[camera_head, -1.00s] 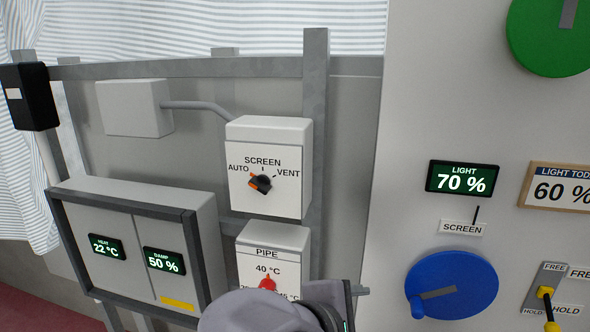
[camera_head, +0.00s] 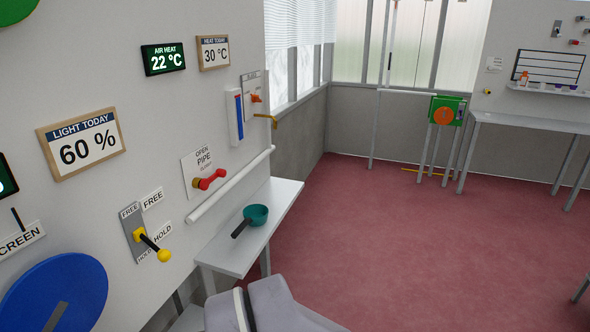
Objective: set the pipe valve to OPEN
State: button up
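The pipe valve (camera_head: 209,180) is on the white wall panel, left of the middle of the view. It has a red lever on a yellowish hub, and the lever lies roughly sideways, pointing right and slightly up. Its white plate (camera_head: 190,163) reads OPEN at the top and PIPE below, with small red text too small to read. The lever does not point up at the word OPEN. Part of my arm shows at the bottom edge, well below the valve and apart from it. My gripper's fingers are not in view.
A white rail (camera_head: 230,187) slants below the valve. A narrow table (camera_head: 225,258) under it holds a teal pan (camera_head: 256,214). A yellow-knobbed FREE/HOLD lever (camera_head: 152,246) and a blue dial (camera_head: 85,290) are left. The red floor (camera_head: 400,240) at right is open.

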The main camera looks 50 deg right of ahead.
aim_at(204, 184)
jog(key=z, duration=0.85)
jog(key=i+l+z, duration=0.1)
jog(key=i+l, duration=0.25)
jog(key=i, duration=0.2)
jog(key=i+l, duration=0.35)
jog(key=i, duration=0.2)
jog(key=z, duration=0.05)
